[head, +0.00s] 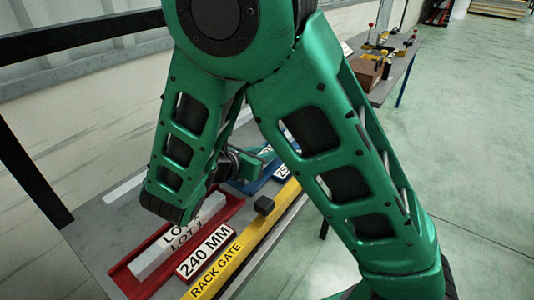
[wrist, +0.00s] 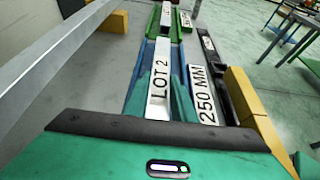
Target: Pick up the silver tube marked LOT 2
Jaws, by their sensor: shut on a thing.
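The silver tube marked LOT 2 (wrist: 161,62) lies lengthwise in a blue tray (wrist: 149,55) in the wrist view, its label facing up. My gripper (wrist: 160,98) is at its near part, with a green finger along each side, shut on the tube. The tube still appears low between the tray's walls; I cannot tell if it is clear of the tray floor. A 250 MM plate (wrist: 203,95) is just right of it. In the head view my gripper (head: 250,166) is over the blue tray, and my arm hides most of the tube.
A red tray (head: 127,277) holds a LOT 1 tube (head: 172,246), with a 240 MM plate (head: 204,251) beside it. A yellow RACK GATE bar (head: 240,255) runs along the bench front. A green tray (wrist: 153,22) lies beyond the blue one. Another bench (head: 392,80) stands behind.

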